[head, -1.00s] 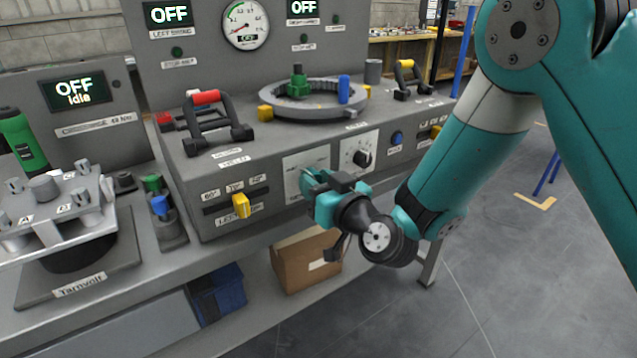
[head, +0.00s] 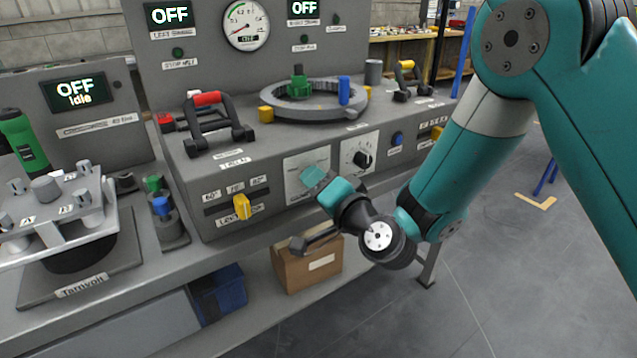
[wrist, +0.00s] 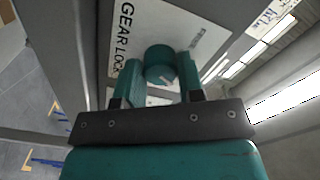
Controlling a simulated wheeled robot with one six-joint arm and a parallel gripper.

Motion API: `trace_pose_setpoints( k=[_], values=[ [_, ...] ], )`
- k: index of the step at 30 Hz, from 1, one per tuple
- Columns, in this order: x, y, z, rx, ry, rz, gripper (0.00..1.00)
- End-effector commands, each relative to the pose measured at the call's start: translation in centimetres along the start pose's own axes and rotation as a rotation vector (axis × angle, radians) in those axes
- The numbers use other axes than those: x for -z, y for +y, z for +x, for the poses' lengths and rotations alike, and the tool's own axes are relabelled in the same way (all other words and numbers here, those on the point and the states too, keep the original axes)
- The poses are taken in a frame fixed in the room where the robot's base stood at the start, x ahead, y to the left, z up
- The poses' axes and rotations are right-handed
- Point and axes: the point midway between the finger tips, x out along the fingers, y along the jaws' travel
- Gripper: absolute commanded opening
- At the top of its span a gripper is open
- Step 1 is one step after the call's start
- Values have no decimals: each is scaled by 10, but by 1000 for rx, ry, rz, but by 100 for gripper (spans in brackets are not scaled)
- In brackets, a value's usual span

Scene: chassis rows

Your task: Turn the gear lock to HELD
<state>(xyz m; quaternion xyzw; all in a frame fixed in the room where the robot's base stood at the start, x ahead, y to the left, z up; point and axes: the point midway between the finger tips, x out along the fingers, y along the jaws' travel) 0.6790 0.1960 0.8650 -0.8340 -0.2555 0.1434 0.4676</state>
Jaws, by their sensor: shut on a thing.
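The gear lock is a round dark teal knob (wrist: 158,60) on a white plate marked GEAR LOCK (wrist: 124,35) in the wrist view. My gripper (wrist: 159,74) has one teal finger on each side of the knob and is shut on it. A pale mark shows on the knob, partly between the fingers. In the head view my gripper (head: 316,180) is at the front white panel (head: 297,166), rolled at a slant, and hides the knob.
To the right is a black dial knob (head: 362,159) on its own white plate, then a blue button (head: 397,138). To the left is a yellow slider handle (head: 242,207). A cardboard box (head: 305,268) sits on the shelf below.

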Motion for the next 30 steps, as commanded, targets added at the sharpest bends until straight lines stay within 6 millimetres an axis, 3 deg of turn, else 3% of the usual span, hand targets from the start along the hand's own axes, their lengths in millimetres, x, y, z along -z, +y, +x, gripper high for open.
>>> trace_pose_setpoints(
  k=[12, 30],
  values=[
    [1, 1, 0, -2, 3, 266, 12],
    [1, 1, 0, -2, 4, 342, 12]
  ],
)
